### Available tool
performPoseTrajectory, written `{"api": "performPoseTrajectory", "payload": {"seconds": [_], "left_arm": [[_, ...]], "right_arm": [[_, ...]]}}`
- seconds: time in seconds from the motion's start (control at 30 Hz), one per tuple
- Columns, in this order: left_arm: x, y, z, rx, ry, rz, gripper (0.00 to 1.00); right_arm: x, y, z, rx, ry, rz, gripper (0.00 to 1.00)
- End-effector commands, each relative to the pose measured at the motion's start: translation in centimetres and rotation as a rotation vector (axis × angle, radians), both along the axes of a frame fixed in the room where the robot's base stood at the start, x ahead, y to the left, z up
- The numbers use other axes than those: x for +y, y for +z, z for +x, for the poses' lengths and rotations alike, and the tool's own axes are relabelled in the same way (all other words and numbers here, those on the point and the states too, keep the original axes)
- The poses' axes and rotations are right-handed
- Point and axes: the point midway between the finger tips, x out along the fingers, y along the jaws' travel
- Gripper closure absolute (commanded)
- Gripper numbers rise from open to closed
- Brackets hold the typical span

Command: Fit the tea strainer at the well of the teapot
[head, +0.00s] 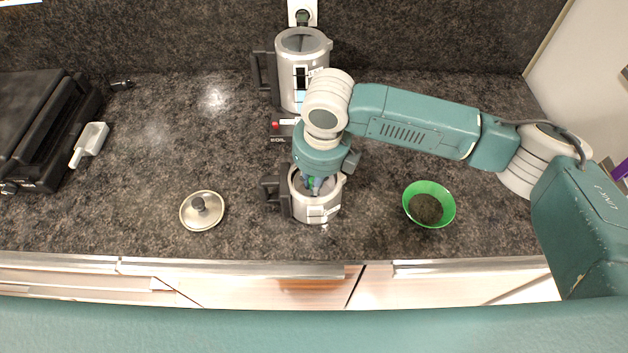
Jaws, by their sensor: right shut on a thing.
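The teapot (316,209) is a silver pot with a black handle on its left, standing open on the dark counter near the front edge. My right gripper (314,188) points down into the teapot's mouth. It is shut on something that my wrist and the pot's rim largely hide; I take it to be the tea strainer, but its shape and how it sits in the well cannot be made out. The teapot's lid (202,211), round with a dark knob, lies on the counter to the left. My left gripper is not in view.
A green bowl (447,196) of dark tea leaves stands to the right. A silver kettle (303,46) stands behind the teapot by the wall. A white scoop (91,142) and a black grill (35,120) are at the left. The counter between lid and grill is clear.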

Motion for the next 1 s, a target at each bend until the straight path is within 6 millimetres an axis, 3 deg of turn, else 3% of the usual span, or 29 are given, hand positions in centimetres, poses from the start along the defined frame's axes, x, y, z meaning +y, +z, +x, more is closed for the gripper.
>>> {"api": "performPoseTrajectory", "payload": {"seconds": [0.27,0.3,0.4,0.77,1.0], "left_arm": [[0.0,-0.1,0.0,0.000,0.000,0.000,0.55],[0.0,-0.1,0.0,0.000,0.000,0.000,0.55],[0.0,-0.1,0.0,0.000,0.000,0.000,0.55],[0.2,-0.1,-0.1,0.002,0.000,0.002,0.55],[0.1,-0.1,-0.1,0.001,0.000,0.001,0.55]], "right_arm": [[0.0,-0.3,0.0,-0.001,0.000,0.001,1.00],[0.0,-0.3,0.0,-0.001,0.000,0.001,0.78],[0.0,-0.3,0.0,-0.001,0.001,0.000,0.60],[0.0,0.5,0.0,-0.002,0.001,0.000,0.60],[-0.3,4.9,-0.3,-0.006,0.001,0.002,0.60]]}}
